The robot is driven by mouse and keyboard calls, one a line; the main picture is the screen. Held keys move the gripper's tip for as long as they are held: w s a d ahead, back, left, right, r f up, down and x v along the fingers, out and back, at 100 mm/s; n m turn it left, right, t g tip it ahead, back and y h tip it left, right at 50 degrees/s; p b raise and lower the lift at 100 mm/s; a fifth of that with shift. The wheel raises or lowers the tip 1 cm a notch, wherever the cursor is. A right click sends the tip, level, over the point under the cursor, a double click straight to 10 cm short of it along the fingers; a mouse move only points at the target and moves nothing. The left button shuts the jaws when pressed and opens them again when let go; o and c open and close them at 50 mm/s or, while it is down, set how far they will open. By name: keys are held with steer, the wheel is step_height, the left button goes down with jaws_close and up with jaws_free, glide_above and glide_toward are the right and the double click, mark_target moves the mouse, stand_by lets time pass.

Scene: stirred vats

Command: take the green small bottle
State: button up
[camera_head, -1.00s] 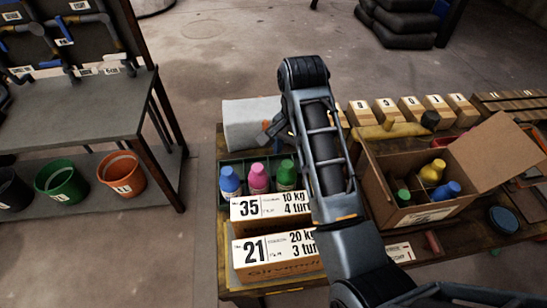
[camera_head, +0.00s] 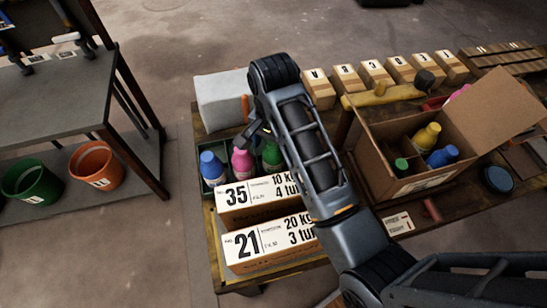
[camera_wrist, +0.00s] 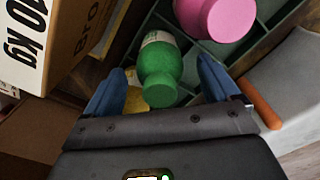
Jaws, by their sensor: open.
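The green bottle (camera_head: 271,156) stands in a dark green divided crate, right of a pink bottle (camera_head: 242,162) and a blue bottle (camera_head: 212,168); my arm partly covers it. In the wrist view the green bottle (camera_wrist: 161,72) appears between the two blue fingers of my gripper (camera_wrist: 160,84), cap toward the palm. The fingers are apart, one on each side of it; I cannot tell whether they touch it. The pink bottle (camera_wrist: 217,14) is just beyond the right finger. In the head view my gripper (camera_head: 256,132) is at the crate's back edge.
Boxes labelled 35 (camera_head: 245,195) and 21 (camera_head: 262,245) stand in front of the crate. A grey block (camera_head: 222,98) is behind it. An open cardboard box (camera_head: 385,150) at right holds green, yellow and blue bottles. An orange stick (camera_wrist: 258,103) lies near my right finger.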

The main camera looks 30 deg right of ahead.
steer(key=shift+f, duration=0.1)
steer(key=shift+c, duration=0.2)
jaws_close()
stand_by(0.7)
